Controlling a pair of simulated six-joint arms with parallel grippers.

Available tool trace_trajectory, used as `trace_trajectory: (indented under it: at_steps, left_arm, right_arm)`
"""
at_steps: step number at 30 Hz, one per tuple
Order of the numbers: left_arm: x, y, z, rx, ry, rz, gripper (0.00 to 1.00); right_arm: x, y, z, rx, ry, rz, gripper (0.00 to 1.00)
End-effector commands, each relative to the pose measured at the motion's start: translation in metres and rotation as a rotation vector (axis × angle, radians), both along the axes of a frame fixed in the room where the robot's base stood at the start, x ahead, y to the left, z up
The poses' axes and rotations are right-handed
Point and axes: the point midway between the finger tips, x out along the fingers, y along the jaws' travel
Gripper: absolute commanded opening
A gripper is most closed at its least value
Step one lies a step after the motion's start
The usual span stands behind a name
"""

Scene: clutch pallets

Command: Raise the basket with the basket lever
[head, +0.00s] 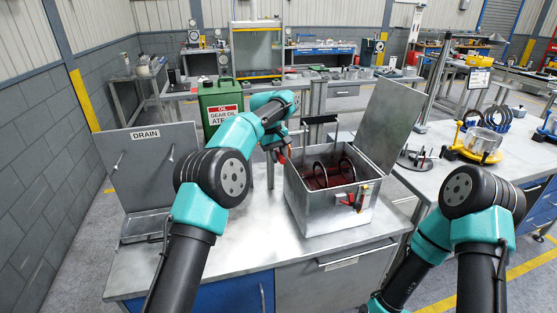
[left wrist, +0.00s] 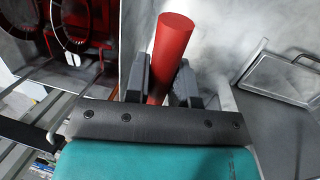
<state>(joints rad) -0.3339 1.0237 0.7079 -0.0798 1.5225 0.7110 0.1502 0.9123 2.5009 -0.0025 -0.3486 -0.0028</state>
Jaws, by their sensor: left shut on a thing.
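The basket lever's red grip (left wrist: 174,40) stands between the two dark fingers of my left gripper (left wrist: 161,82) in the left wrist view, and the fingers are shut on it. In the head view my left gripper (head: 280,146) is at the left wall of the open metal tank (head: 330,222). A small part of the red lever shows there. The basket hangs inside the tank; its black top bar (head: 319,119) stands above the rim on thin rods. Black rings (head: 320,174) sit low in the tank in dark red liquid. The basket's bottom is hidden. My right gripper is out of view.
The tank's lid (head: 383,125) stands open at the right. A green oil can (head: 220,105) stands behind my left arm. A metal DRAIN tray (head: 150,165) stands at the left. The bench top (head: 250,255) in front is clear. Yellow fixtures (head: 480,145) stand on the right bench.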

Motion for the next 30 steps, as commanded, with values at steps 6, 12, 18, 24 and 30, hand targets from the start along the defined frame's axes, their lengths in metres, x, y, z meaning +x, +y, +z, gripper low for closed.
trace_trajectory:
  at_steps: [6,12,18,24,30]
  left_arm:
    - [0.003,0.001,0.008,-0.012,0.033,0.001,0.00]
    - [0.004,0.001,0.014,-0.021,0.056,0.000,0.00]
    - [0.004,0.001,0.017,-0.025,0.068,0.001,0.00]
    - [0.004,0.002,0.017,-0.025,0.072,0.001,0.00]
    - [0.004,0.002,0.017,-0.025,0.072,0.001,0.00]
  right_arm:
    - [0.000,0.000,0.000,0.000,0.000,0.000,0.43]
    - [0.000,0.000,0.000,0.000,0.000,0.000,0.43]
    - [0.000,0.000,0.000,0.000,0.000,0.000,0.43]
    - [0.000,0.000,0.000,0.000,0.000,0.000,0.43]
    - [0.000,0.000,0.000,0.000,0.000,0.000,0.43]
